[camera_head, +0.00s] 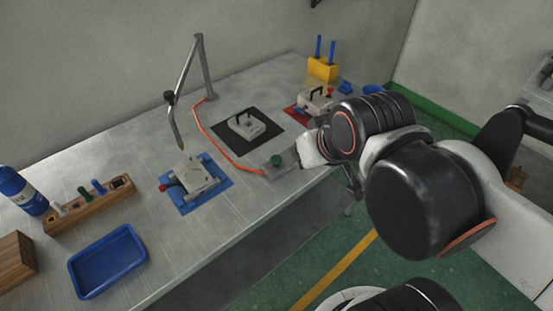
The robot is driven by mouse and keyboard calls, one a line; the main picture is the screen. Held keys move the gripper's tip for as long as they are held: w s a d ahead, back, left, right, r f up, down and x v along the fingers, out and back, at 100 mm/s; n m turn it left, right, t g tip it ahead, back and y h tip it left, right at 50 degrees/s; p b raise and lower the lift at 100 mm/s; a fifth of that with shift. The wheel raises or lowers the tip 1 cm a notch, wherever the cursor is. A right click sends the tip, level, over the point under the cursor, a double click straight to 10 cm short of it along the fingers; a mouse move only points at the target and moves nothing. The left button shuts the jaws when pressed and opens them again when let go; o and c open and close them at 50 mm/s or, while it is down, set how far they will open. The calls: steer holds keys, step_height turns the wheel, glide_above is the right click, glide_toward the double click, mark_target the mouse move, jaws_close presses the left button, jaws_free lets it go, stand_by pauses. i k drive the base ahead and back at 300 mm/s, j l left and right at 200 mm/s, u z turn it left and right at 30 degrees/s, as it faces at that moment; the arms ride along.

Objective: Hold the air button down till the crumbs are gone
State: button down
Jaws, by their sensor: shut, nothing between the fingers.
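An orange hose (224,157) runs from the box to a jointed metal stand (206,68), whose nozzle (178,138) points down. Below the nozzle, a pale metal mould (192,175) with a red knob lies on a blue mat (215,186). Crumbs are too small to make out.
A second mould (245,125) sits on a black mat, and another (315,101) on a red mat. A yellow holder (323,69) stands at the back. A blue tray (107,262) and wooden rack (92,206) are at left. Bare table lies between the tray and blue mat.

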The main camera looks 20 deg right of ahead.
mark_target(275, 159)
steer(key=j+z, duration=0.15)
steer(key=z, duration=1.45)
steer(key=k+j, duration=0.25)
steer(key=j, duration=0.15)
steer(key=k+j, duration=0.3)
steer(key=j, duration=0.15)
steer(key=k+j, duration=0.25)
steer(key=j, duration=0.15)
